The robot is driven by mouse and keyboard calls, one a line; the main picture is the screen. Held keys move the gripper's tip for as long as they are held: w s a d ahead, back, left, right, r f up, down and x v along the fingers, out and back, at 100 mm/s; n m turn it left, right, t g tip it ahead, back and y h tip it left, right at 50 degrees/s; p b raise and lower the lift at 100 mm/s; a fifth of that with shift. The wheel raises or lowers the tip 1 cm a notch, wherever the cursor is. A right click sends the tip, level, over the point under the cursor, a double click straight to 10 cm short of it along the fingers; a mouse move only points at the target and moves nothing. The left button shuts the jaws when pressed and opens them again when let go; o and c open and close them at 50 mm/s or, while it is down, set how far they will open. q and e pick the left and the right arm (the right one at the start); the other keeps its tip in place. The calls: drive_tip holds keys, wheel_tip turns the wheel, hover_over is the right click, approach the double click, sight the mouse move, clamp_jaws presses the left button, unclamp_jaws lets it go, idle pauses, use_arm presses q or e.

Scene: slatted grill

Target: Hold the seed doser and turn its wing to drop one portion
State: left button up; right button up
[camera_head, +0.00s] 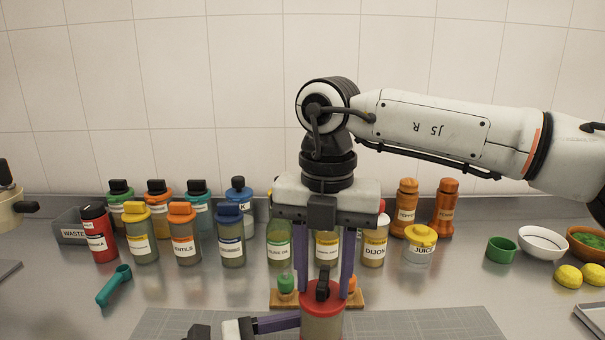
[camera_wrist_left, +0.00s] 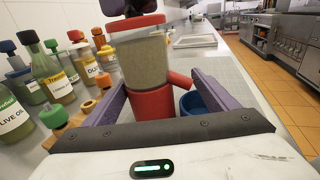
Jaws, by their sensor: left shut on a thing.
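The seed doser (camera_head: 322,326) stands upright at the bottom middle of the head view, cut off by the frame edge. It has a red lid, a clear seed-filled body and a black wing (camera_head: 322,286) on top. In the left wrist view the doser (camera_wrist_left: 145,62) shows its red lower part and a red side spout (camera_wrist_left: 180,78). My left gripper (camera_wrist_left: 154,96) is shut on the doser, one purple finger on each side. My right gripper (camera_head: 325,282) comes from above; its fingers are apart on either side of the wing, with gaps visible.
A blue cup (camera_wrist_left: 192,103) stands below the spout, partly hidden by a finger. Several bottles and jars (camera_head: 185,240) line the wall behind. A teal scoop (camera_head: 115,286) lies left; bowls (camera_head: 543,242) and lemons (camera_head: 568,276) are at right. A grey mat (camera_head: 440,324) lies in front.

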sight(324, 277)
drive_tip(key=shift+r, duration=3)
drive_tip(key=shift+c, duration=1.2)
drive_tip(key=shift+r+n, duration=0.3)
drive_tip(key=shift+r, duration=0.1)
drive_tip(key=shift+f, duration=3.45)
drive_tip(key=shift+c, duration=0.2)
